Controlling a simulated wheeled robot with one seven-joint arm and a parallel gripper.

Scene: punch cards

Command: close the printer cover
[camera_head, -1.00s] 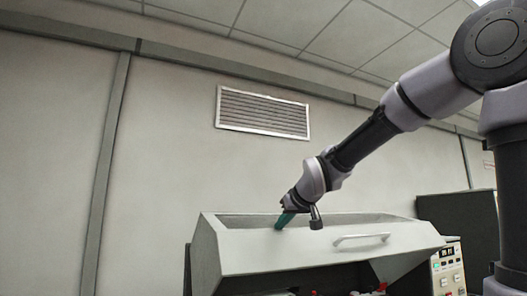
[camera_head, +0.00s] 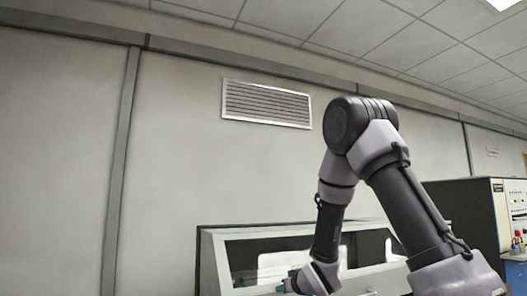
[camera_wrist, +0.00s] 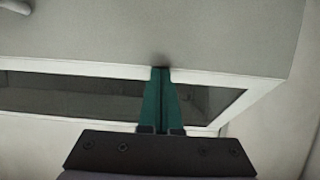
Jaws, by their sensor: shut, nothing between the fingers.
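The printer cover (camera_head: 215,262) is pale grey with a framed window, and it is swung down low at the bottom of the head view. I cannot tell whether it is fully seated. In the wrist view the cover's grey panel (camera_wrist: 220,35) fills the top, with part of its handle (camera_wrist: 14,6) at the upper left and a dark window strip below. My gripper (camera_wrist: 161,70) has teal fingers pressed together and empty. The fingertips are at the panel's edge beside the window and seem to touch it. In the head view my gripper (camera_head: 281,288) is partly hidden by my wrist.
A dark cabinet (camera_head: 462,208) with a control panel stands to the right of the printer. A plain wall with a vent (camera_head: 266,103) is behind. The printer's lower body is out of the head view.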

